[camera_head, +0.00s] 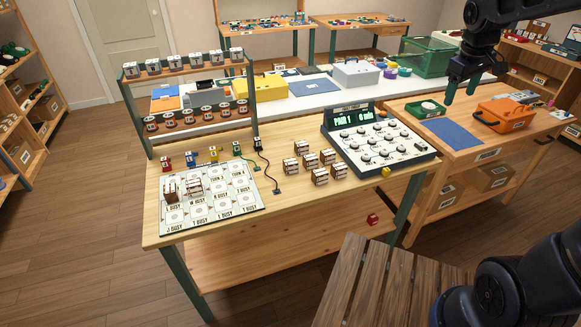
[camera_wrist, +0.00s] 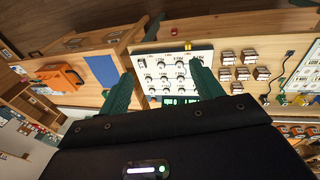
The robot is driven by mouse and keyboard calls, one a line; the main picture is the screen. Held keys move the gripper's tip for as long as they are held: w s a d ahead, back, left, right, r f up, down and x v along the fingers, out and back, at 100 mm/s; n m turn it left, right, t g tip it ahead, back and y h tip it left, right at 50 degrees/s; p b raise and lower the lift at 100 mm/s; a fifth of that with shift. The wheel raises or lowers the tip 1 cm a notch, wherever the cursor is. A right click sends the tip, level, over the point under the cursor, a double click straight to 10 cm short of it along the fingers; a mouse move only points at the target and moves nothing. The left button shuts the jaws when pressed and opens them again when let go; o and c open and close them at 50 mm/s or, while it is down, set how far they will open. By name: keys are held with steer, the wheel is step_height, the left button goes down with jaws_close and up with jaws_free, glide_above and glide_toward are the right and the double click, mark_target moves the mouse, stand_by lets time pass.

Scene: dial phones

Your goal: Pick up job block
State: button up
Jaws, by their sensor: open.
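Several small brown blocks with white labels stand on the wooden table right of its middle; one job block (camera_head: 320,176) is at their front. They also show as a cluster (camera_wrist: 243,73) in the wrist view. Their labels are too small to read. Two more brown blocks (camera_head: 170,191) stand on the white grid board (camera_head: 240,199) at the left. My gripper (camera_head: 461,92) is open and empty, high above the right-hand side table, well right of the blocks. In the wrist view its fingers (camera_wrist: 160,70) are spread in front of the dial panel.
The dial panel (camera_head: 378,152) with a green display stands right of the blocks. A rack (camera_head: 190,95) rises behind the board. The side table holds an orange toolbox (camera_head: 503,115) and blue mat (camera_head: 452,133).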

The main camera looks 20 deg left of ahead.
steer(key=w+a+f+n, duration=0.3)
steer(key=a, duration=0.4)
steer(key=w+a+f+n, duration=0.2)
steer(key=a, duration=0.6)
steer(key=n+h, duration=0.3)
steer(key=n, duration=0.9)
glide_toward(289, 161)
steer(key=f, duration=0.1)
steer(key=shift+t+y, duration=0.3)
steer(key=x, duration=0.7)
steer(key=d+x, duration=0.1)
steer(key=x, duration=0.2)
steer(key=shift+s+f, duration=0.15)
steer(key=shift+c, duration=0.4)
steer(key=c, duration=1)
